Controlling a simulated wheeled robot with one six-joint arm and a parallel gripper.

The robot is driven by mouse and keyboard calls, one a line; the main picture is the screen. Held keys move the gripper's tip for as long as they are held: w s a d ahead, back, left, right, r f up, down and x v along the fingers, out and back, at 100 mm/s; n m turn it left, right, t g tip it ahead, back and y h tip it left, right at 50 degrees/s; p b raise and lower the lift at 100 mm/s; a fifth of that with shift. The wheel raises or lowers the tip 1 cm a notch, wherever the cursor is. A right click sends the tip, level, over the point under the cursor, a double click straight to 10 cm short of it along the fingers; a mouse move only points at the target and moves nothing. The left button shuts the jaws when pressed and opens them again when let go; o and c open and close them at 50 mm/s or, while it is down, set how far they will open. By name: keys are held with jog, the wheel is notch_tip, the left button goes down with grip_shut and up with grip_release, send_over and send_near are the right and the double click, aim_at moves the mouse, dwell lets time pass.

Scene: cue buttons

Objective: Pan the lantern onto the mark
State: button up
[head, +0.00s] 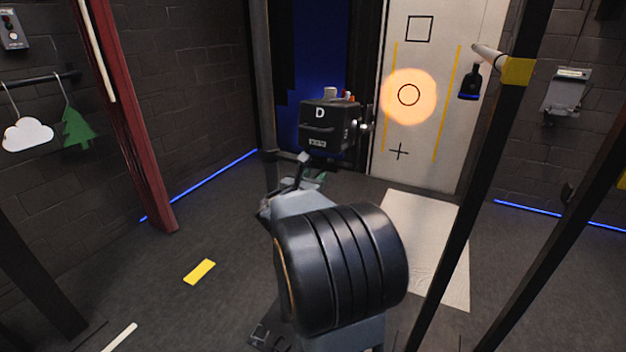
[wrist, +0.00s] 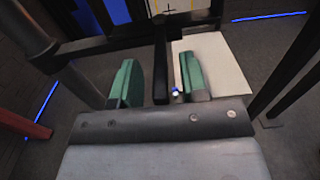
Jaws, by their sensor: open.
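A black boxy housing marked D (head: 317,126), which looks like the lantern, stands in the middle of the head view with pale knobs on its right side. A warm round light spot (head: 425,88) lies on the white panel (head: 465,148), around the black circle mark (head: 409,95). A square mark (head: 419,29) is above it and a cross mark (head: 399,152) below. My gripper (head: 310,180) is just below the housing. In the wrist view its green fingers (wrist: 158,88) are open, with a black bar (wrist: 161,60) showing between them; contact cannot be told.
A black post (head: 477,190) slants across the right side, with another (head: 565,235) beyond it. A red post (head: 128,120) stands at left, near a hanging cloud (head: 28,134) and green tree (head: 77,129). Floor around the yellow strip (head: 199,271) is clear.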

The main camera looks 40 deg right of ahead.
jog(key=shift+a, duration=0.1)
jog(key=v, duration=1.3)
jog(key=shift+s+a, duration=0.2)
jog(key=shift+a, duration=0.05)
jog(key=s+a+f+m+g+y+p, duration=0.1)
jog(key=s+a+f+m+g+y, duration=0.2)
jog(key=m, duration=0.4)
jog(key=s+a+f+m+g+y+p, duration=0.2)
jog(key=s+f+m+y, duration=0.1)
jog(key=f+m+y, duration=0.25)
jog(key=a+r+m+t+y+p, duration=0.1)
jog(key=a+r+m+y+p, duration=0.3)
jog(key=a, duration=0.2)
jog(key=s+a+r+m+t+y+p, duration=0.1)
jog(key=a+r+m+t+y+p, duration=0.1)
jog(key=a+r+m+y+p, duration=0.2)
jog(key=a+r+m+y, duration=0.1)
jog(key=a, duration=0.2)
jog(key=shift+a, duration=0.3)
